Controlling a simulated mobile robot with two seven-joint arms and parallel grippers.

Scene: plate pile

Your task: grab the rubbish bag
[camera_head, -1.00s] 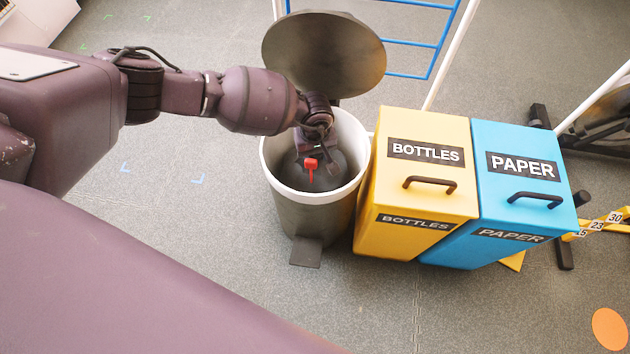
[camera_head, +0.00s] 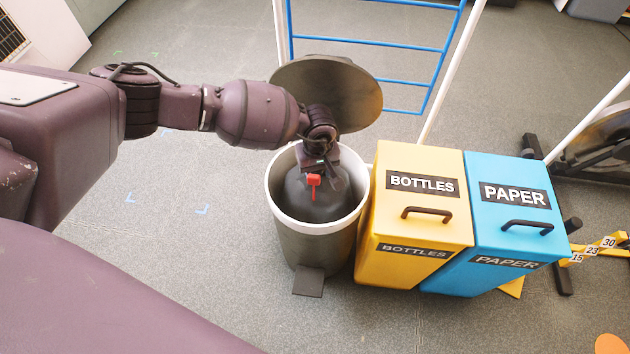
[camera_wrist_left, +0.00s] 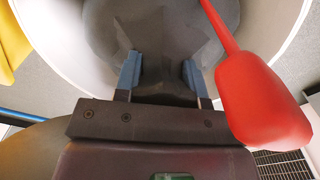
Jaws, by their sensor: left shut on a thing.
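The rubbish bag (camera_head: 325,205) is dark grey, with a red tie that has a tag (camera_head: 314,181) hanging over its front. It is inside a round grey bin with a white rim (camera_head: 279,208). My left gripper (camera_head: 321,163) reaches down over the bin and is shut on the top of the bag. In the left wrist view, the two blue-grey fingers (camera_wrist_left: 160,75) are on the gathered dark bag (camera_wrist_left: 150,25), with the large red tag (camera_wrist_left: 258,100) beside them. The bag's lower part is hidden by the bin wall. My right gripper is not in view.
The bin's round lid (camera_head: 345,85) stands open behind my wrist. A yellow bottles bin (camera_head: 400,235) and a blue paper bin (camera_head: 500,250) stand close on the right. A blue-barred rack (camera_head: 372,45) is behind. Floor at front and left is clear.

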